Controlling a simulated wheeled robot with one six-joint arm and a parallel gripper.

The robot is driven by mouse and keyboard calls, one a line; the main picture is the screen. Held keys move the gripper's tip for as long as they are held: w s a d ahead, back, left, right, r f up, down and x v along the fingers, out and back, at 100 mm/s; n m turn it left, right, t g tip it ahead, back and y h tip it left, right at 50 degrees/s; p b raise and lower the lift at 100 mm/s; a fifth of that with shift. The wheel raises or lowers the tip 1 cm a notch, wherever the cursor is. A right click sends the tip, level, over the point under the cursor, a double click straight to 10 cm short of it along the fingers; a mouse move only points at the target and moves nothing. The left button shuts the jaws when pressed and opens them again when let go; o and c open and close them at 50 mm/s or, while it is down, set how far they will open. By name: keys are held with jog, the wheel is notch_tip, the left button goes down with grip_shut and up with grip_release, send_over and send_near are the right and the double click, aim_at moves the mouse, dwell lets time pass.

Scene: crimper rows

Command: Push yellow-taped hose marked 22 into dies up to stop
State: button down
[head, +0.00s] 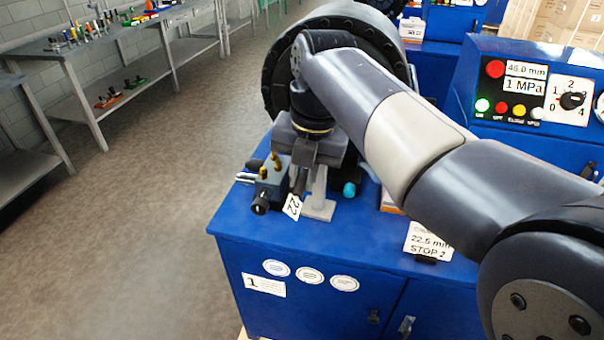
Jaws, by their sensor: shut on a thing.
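A white tag marked 22 (293,206) hangs just below my gripper (305,170), at the end of a short dark hose piece (300,182). My gripper points down over the left part of the blue bench and is shut on the hose, most of which it hides. I cannot make out yellow tape. The crimper's round black head (283,85) stands right behind my gripper and wrist. My arm covers its right part and the die opening, so I cannot tell whether the hose is in the dies.
A dark block with brass fittings (270,185) and a teal-ended part (349,189) stand close by my gripper. A card reading 22.5 mm STOP 2 (428,240) is at the bench front. The control panel (530,85) shows 46.0 mm and 1 MPa. Floor at left is clear.

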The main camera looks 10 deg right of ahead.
dwell(0.3)
jog(key=shift+w+d+r+p, duration=0.1)
jog(key=shift+w+d+p, duration=0.6)
jog(key=shift+w, duration=0.75)
jog(key=shift+w+d+p, duration=0.35)
jog(key=shift+w+p, duration=0.6)
jog(key=shift+w, duration=0.5)
jog(key=shift+w+d+r+p, duration=0.1)
jog(key=shift+w+d+p, duration=0.6)
jog(key=shift+w, duration=0.75)
jog(key=shift+a, duration=0.15)
jog(key=shift+r+g+p, duration=0.3)
jog(key=shift+p, duration=0.8)
jog(key=shift+c, duration=0.4)
grip_release()
